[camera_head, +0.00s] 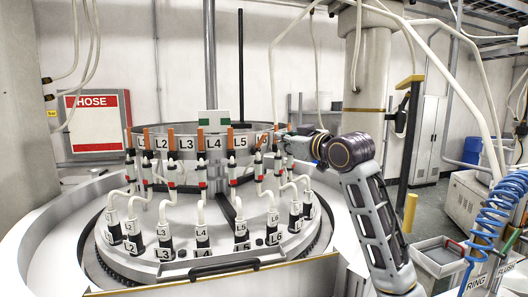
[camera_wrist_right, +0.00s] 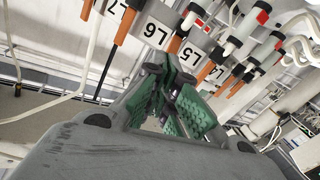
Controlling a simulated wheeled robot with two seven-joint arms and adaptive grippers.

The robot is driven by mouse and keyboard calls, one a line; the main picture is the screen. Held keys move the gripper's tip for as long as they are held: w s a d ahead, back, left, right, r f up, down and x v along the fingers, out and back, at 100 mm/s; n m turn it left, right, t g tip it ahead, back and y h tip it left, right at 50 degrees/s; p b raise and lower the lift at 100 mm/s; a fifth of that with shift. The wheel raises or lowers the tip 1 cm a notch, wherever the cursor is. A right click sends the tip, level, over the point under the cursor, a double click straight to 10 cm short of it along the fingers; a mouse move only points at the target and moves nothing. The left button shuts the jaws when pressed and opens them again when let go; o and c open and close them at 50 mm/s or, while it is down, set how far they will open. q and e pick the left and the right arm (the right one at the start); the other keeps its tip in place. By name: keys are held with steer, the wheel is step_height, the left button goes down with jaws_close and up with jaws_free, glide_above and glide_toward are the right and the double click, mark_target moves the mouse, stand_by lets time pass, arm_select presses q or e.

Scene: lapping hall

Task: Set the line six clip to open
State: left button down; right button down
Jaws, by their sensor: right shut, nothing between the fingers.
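The line six label L6 (camera_wrist_right: 155,33) shows large in the right wrist view, just above my right gripper (camera_wrist_right: 180,112). The gripper's green-padded fingers are shut with nothing between them. In the head view my right gripper (camera_head: 284,139) reaches in from the right to the ring's right side. An orange lever (camera_head: 262,140) stands upright just left of it, likely line six's clip. In the wrist view the line six lever is mostly hidden behind the fingers. I cannot tell whether they touch it. A lower L6 label (camera_head: 273,219) marks the hose connector below. My left gripper is out of view.
Neighbouring labels L5 (camera_wrist_right: 187,52) and L7 (camera_wrist_right: 126,12) have similar levers close by. White hoses with red and white fittings hang below the ring (camera_head: 180,128). A pillar (camera_head: 366,75) and blue coiled hose (camera_head: 490,225) stand at the right.

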steer(key=s+f+n+t+y+b, duration=0.4)
steer(key=f+n+t+b, duration=0.3)
steer(key=f+n, duration=0.5)
steer(key=n+y, duration=0.1)
steer(key=n, duration=0.2)
steer(key=shift+s+a+f+n+t+y, duration=0.15)
steer(key=shift+a+f+n+t+y, duration=0.15)
steer(key=shift+a+f+y, duration=0.1)
steer(key=shift+r, duration=0.25)
steer(key=p, duration=0.4)
glide_toward(261, 141)
step_height(261, 141, up, 5)
steer(key=w+a, duration=0.2)
steer(key=a, duration=0.1)
steer(key=shift+w+a+r+p, duration=0.1)
steer(key=shift+w+r+p, duration=0.2)
steer(key=shift+w+p, duration=0.25)
steer(key=shift+w, duration=0.1)
